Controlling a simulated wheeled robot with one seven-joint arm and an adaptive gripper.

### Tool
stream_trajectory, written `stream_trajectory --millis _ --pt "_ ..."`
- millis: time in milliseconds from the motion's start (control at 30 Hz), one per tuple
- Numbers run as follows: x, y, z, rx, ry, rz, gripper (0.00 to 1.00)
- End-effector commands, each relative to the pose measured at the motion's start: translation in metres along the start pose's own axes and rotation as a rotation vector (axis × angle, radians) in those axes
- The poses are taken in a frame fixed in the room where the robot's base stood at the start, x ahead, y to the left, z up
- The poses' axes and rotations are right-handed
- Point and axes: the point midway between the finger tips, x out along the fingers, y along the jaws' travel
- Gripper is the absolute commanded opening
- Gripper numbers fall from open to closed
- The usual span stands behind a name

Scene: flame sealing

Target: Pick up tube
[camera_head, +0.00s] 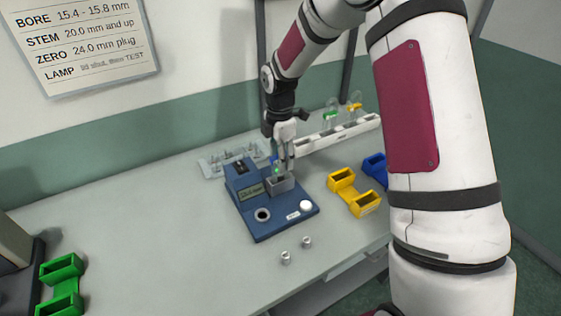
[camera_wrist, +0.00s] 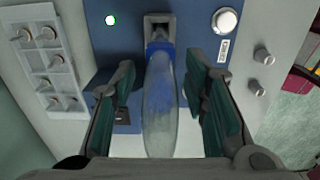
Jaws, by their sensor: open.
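A clear glass tube (camera_wrist: 160,105) with a blue band near its far end lies between the open fingers of my gripper (camera_wrist: 166,110) in the wrist view. There are gaps on both sides between the tube and the green finger pads. The tube's far end sits in the square grey holder (camera_wrist: 158,25) of the blue instrument. In the head view my gripper (camera_head: 283,155) points down over the grey holder (camera_head: 281,184) on the blue instrument (camera_head: 265,205). The tube is mostly hidden there by the fingers.
A white rack (camera_head: 330,137) stands at back right. Yellow holders (camera_head: 355,193) are to the right, green holders (camera_head: 60,285) at left. Two metal plugs (camera_head: 295,250) stand in front. Left table area is clear.

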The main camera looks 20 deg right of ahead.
Motion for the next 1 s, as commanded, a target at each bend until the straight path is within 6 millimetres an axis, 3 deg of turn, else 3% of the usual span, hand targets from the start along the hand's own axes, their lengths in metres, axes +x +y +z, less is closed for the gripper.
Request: stream_trajectory --millis 33,200,233,667,1000 --pt "0.000 0.000 0.000 0.000 0.000 0.000 0.41" --pt "0.000 0.000 0.000 0.000 0.000 0.000 0.02" --pt "0.000 0.000 0.000 0.000 0.000 0.000 0.00" --pt "-0.009 0.001 0.001 0.001 0.000 0.002 0.00" --pt "-0.070 0.002 0.001 0.001 -0.001 0.005 0.00"
